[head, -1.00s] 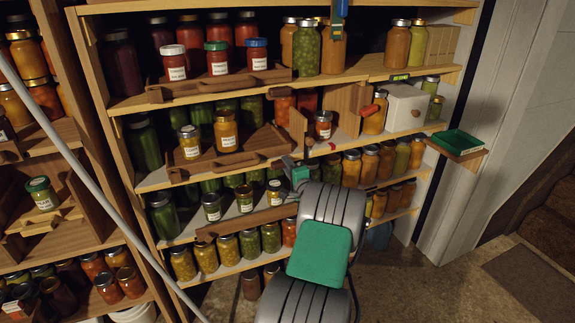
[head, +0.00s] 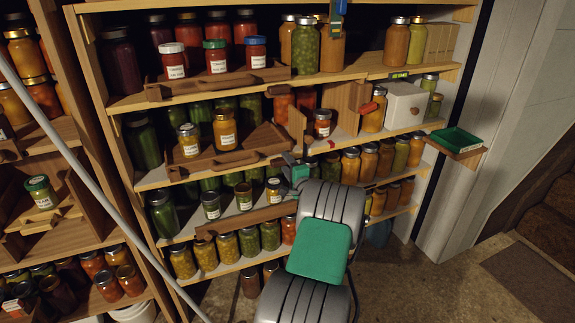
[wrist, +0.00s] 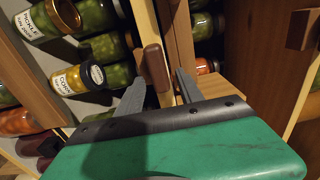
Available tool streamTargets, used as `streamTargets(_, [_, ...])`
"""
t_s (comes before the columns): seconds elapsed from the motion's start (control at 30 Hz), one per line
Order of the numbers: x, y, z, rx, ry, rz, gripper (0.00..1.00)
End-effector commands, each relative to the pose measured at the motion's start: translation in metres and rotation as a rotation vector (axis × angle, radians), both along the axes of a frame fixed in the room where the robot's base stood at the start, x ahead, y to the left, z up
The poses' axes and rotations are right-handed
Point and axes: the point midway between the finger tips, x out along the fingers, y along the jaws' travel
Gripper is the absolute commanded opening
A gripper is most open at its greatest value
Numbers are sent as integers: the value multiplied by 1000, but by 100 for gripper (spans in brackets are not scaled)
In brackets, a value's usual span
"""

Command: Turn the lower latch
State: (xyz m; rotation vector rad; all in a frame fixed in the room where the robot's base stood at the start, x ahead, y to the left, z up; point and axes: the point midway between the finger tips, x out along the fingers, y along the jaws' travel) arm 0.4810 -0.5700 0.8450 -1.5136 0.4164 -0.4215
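In the head view my gripper (head: 291,165) is at the lower shelves, past my grey and green arm.
Labelled jars (wrist: 88,75) lie close left of the fingers in the wrist view. A wooden tray (head: 235,160) with jars stands above my gripper in the head view.

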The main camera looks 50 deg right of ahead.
Motion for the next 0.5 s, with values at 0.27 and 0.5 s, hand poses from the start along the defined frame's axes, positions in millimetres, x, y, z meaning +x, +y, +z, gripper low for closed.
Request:
streamTargets(0.27, [-6,2,1,-1,1,-2,44])
streamTargets(0.5, [-46,25,1,0,0,-3,44])
